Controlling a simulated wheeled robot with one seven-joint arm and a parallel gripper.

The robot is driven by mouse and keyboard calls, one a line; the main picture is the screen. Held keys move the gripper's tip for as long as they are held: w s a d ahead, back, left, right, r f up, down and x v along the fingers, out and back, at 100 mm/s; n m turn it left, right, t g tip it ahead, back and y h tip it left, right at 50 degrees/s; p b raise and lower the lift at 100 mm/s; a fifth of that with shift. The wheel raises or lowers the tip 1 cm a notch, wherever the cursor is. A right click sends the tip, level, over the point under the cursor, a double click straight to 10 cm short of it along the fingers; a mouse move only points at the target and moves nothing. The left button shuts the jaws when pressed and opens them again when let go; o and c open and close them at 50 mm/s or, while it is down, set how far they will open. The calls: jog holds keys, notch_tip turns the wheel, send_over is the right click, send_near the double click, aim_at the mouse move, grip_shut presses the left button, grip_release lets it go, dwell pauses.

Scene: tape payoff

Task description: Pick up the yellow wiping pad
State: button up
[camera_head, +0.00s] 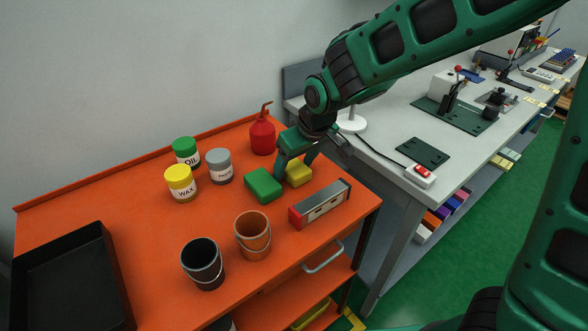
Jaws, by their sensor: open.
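The yellow wiping pad (299,174) lies on the orange cart top, right of a green pad (264,185). My gripper (295,172) is open and reaches down at the yellow pad. One green finger is in front of the gap between the two pads, and the other is behind the yellow pad. The finger covers part of the yellow pad's left side. I cannot tell whether the fingers touch it.
A level (320,204) lies just in front of the yellow pad. A red oil can (262,136) stands behind. Oil (186,152), grey (219,167) and wax (181,184) tins and two buckets (253,236) stand left. A black tray (70,280) sits far left; a grey bench (395,125) stands right.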

aim_at(291, 162)
jog(key=c, duration=1.1)
jog(key=shift+c, duration=0.2)
jog(key=shift+r, duration=0.55)
notch_tip(291, 162, up, 3)
jog(key=shift+f, duration=0.15)
jog(key=s+a+r, duration=0.4)
jog(key=a+r, duration=0.3)
jog(key=a, duration=0.4)
jog(key=shift+r, duration=0.1)
